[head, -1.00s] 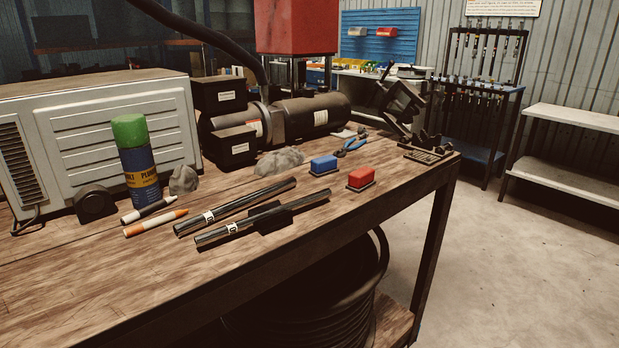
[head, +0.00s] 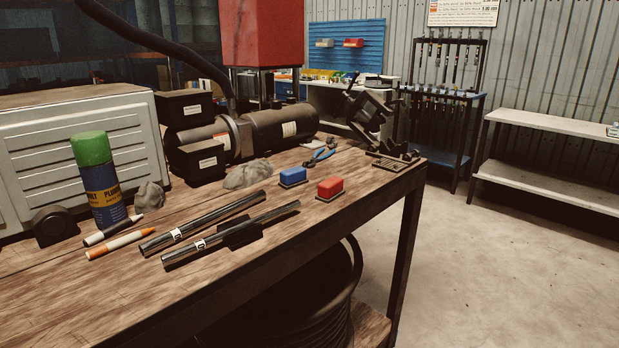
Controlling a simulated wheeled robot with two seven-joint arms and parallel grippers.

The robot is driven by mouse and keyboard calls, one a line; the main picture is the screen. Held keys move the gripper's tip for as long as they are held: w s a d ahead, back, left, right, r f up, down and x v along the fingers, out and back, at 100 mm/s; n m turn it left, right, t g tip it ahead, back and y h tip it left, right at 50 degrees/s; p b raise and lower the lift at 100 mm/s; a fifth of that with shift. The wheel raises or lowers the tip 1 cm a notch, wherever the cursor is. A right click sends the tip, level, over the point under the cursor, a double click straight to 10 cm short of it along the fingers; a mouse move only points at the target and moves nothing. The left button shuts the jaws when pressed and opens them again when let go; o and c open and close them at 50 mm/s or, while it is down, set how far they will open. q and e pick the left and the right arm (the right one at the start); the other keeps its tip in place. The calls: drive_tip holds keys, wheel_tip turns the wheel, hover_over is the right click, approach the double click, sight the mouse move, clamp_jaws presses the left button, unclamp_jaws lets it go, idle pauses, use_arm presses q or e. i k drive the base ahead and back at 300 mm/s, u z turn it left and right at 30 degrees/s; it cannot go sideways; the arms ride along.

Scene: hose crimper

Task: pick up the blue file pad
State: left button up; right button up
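The blue file pad (head: 292,176) is a small blue block on a dark base. It sits on the wooden workbench (head: 60,290), towards the right part of the top. A similar red pad (head: 330,187) lies just to its right and nearer the bench's front edge, apart from it. The blue pad is in full view with nothing on it. Neither of my grippers shows in the head view.
A spray can (head: 98,180) and markers (head: 120,243) stand and lie farther left. Floor right of the bench is clear.

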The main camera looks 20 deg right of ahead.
sight(290, 178)
drive_tip(key=z, duration=1.9)
drive_tip(key=i, duration=1.25)
drive_tip(key=u, duration=2.35)
